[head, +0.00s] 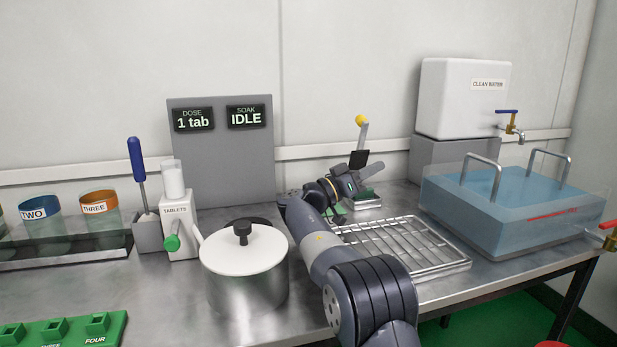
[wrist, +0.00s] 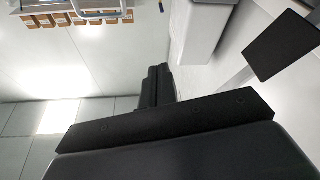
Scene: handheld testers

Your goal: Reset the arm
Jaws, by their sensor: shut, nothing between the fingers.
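My gripper (head: 352,185) is above the back of the steel bench, beyond the wire rack, at the end of my bent arm. In the wrist view its dark fingers (wrist: 158,86) are together with nothing between them. A grey lever with a yellow knob (head: 361,120) rises just behind my gripper in the head view. A black square plate (wrist: 283,46) on a grey bar shows at the right of the wrist view, apart from the fingers. The lever's base is partly hidden by my gripper.
A lidded pot (head: 243,270) stands close left of my arm. The wire rack (head: 405,247) lies to its right, with a blue water bath (head: 510,208) beyond. A tablet dispenser (head: 178,225) and grey display panel (head: 220,150) stand at the back left.

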